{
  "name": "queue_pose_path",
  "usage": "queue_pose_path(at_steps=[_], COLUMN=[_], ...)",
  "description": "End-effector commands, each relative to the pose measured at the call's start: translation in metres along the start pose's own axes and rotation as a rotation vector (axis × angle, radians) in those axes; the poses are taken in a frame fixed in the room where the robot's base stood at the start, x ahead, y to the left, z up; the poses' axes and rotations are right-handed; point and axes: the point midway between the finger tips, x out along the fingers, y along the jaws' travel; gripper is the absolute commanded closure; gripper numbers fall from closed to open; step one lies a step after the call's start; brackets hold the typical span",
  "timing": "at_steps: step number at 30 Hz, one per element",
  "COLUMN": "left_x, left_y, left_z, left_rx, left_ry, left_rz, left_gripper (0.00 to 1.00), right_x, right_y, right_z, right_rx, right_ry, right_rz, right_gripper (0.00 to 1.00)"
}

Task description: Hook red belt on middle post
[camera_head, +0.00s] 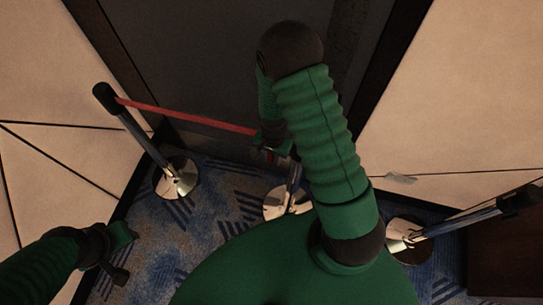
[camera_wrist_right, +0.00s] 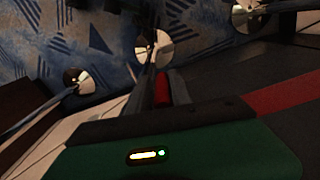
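The red belt (camera_head: 190,117) runs taut from the black head of the left post (camera_head: 140,135) to my right gripper (camera_head: 272,143). The gripper is shut on the belt's end; a bit of red shows between the fingers in the right wrist view (camera_wrist_right: 162,88). The middle post (camera_head: 293,184) stands just below the gripper in the head view, its top hidden behind the gripper and arm. Its base also shows in the right wrist view (camera_wrist_right: 153,46). I cannot tell whether the belt end touches the post. My left gripper (camera_head: 124,256) is open and empty at lower left.
A right post (camera_head: 465,219) with a round chrome base stands at the right, with a dark box (camera_head: 505,250) beside it. Beige panels flank a dark doorway (camera_head: 200,65) behind. Patterned blue carpet (camera_head: 225,190) lies clear between the left and middle bases.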

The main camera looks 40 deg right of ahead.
Motion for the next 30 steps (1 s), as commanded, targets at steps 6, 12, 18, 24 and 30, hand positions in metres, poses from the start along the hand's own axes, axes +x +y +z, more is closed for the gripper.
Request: queue_pose_path(at_steps=[6,12,18,24,30], left_x=[0.000,0.000,-0.001,-0.005,-0.009], left_y=[0.000,0.000,0.000,0.000,0.000], left_z=[0.000,0.000,0.000,-0.001,-0.002], left_rx=[0.000,0.000,0.000,0.000,0.000], left_ry=[0.000,0.000,0.000,0.000,0.000], left_rz=[0.000,0.000,0.000,0.000,0.000], left_gripper=[0.64,0.64,0.64,0.64,0.64], right_x=[0.000,-0.001,-0.026,-0.085,-0.139], right_y=[0.000,0.000,-0.002,-0.003,-0.003], right_z=[-0.001,-0.001,-0.001,-0.001,0.000], right_rx=[0.001,0.001,0.000,-0.001,-0.002], right_ry=[0.001,0.002,0.006,0.007,0.005], right_rz=[0.000,-0.001,-0.005,-0.008,-0.006], right_gripper=[0.60,0.60,0.60,0.60,0.60])
